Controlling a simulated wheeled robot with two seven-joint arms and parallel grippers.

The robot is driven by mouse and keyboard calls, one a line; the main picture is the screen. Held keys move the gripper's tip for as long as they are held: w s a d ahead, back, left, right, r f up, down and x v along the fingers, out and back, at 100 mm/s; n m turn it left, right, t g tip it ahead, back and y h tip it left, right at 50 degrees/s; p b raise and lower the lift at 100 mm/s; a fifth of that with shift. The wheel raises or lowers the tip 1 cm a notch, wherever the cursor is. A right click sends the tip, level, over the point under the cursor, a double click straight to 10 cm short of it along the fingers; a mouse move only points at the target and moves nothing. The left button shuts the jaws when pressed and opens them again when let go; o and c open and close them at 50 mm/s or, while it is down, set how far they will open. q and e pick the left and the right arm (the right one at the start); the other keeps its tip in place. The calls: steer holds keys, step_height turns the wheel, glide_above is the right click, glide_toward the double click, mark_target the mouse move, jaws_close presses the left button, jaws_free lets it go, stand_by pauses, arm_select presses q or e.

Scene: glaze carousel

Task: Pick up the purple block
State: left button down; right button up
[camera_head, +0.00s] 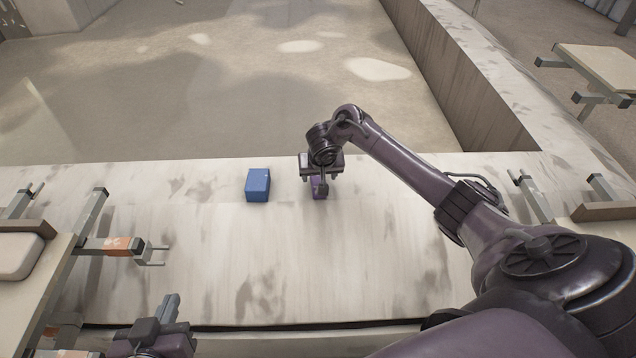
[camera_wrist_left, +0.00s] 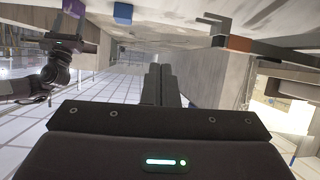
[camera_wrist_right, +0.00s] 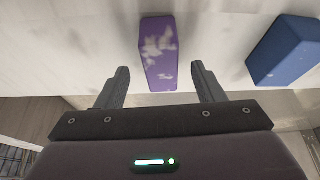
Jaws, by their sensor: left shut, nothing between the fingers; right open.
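The purple block (camera_head: 319,188) lies on the pale stained surface, mostly hidden by my right gripper in the head view. In the right wrist view the purple block (camera_wrist_right: 158,55) has pale patches and lies ahead, between the lines of the two open fingers. My right gripper (camera_head: 319,191) is open and empty, with its fingertips (camera_wrist_right: 158,80) at the near end of the block; I cannot tell whether they touch it. My left gripper (camera_head: 170,308) is shut and empty at the bottom left, far from the block. The purple block also shows in the left wrist view (camera_wrist_left: 74,7).
A blue block (camera_head: 258,185) lies left of the purple block, a short gap away. Metal brackets (camera_head: 125,246) stick out at the left, beside a tray with a pale slab (camera_head: 18,255). The middle of the surface is clear. A low wall (camera_head: 460,80) runs at the right.

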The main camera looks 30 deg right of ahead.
mark_target(318, 177)
steer(key=shift+w+b+x, duration=0.2)
steer(key=shift+b+x, duration=0.6)
steer(key=shift+x, duration=0.35)
steer(key=shift+w+d+f+b, duration=0.15)
steer(key=shift+w+f+b, duration=0.1)
steer(key=shift+f+b, duration=0.3)
steer(key=shift+w+d+f+b, duration=0.15)
steer(key=shift+w+f+b, duration=0.15)
steer(key=shift+f, duration=0.2)
arm_select(q)
step_height(318, 177, up, 25)
steer(key=a+t+h, duration=0.2)
steer(key=t+h, duration=0.3)
steer(key=t, duration=0.7)
steer(key=shift+s+a+t, duration=0.15)
steer(key=shift+s+t, duration=0.25)
arm_select(e)
steer(key=shift+s, duration=0.1)
steer(key=shift+c, duration=0.3)
steer(key=c, duration=1)
steer(key=shift+c, duration=0.2)
arm_select(q)
steer(key=shift+w, duration=0.1)
arm_select(e)
steer(key=shift+r, duration=0.15)
